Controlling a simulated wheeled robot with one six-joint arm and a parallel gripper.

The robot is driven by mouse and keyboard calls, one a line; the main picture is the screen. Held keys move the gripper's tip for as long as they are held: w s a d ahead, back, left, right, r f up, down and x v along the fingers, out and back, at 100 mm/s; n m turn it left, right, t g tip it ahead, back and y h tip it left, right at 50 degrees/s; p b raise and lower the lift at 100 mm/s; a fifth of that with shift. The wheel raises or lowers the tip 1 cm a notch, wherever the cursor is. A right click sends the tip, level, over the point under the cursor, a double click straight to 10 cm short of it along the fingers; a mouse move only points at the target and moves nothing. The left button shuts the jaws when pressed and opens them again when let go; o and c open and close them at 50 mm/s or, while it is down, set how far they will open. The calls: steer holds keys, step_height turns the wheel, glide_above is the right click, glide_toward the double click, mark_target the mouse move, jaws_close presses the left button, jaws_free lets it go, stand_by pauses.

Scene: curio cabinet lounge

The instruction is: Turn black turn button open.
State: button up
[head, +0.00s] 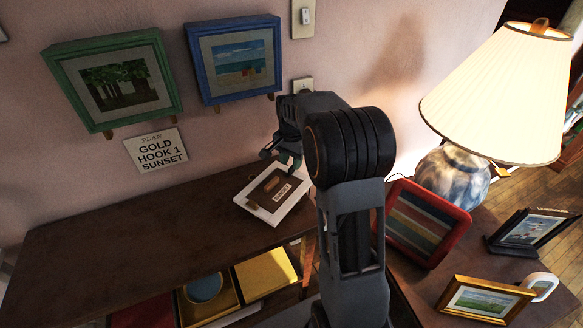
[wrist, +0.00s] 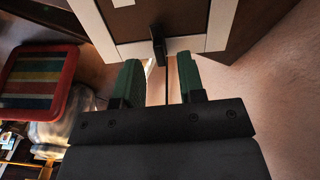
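The black turn button (wrist: 158,46) shows at the top centre of the wrist view. It reaches from a brown backing panel (wrist: 135,20) across the white frame edge (wrist: 187,43). My gripper (wrist: 160,68) is open, its two green fingers apart on either side of the button's lower end, with no clear contact. How far the fingers are from it in depth is hard to tell. In the head view the white frame (head: 250,207) lies back-up on the dark cabinet top, its brown panel (head: 275,190) bearing a pale label. My gripper (head: 288,160) is at its far edge; the button is hidden there.
A lit lamp (head: 490,90), a red frame (head: 460,222) and smaller frames crowd the right. The cabinet top (head: 130,240) is clear at left.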

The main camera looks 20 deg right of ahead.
steer(key=shift+f, duration=1.15)
steer(key=shift+c, duration=0.5)
jaws_close()
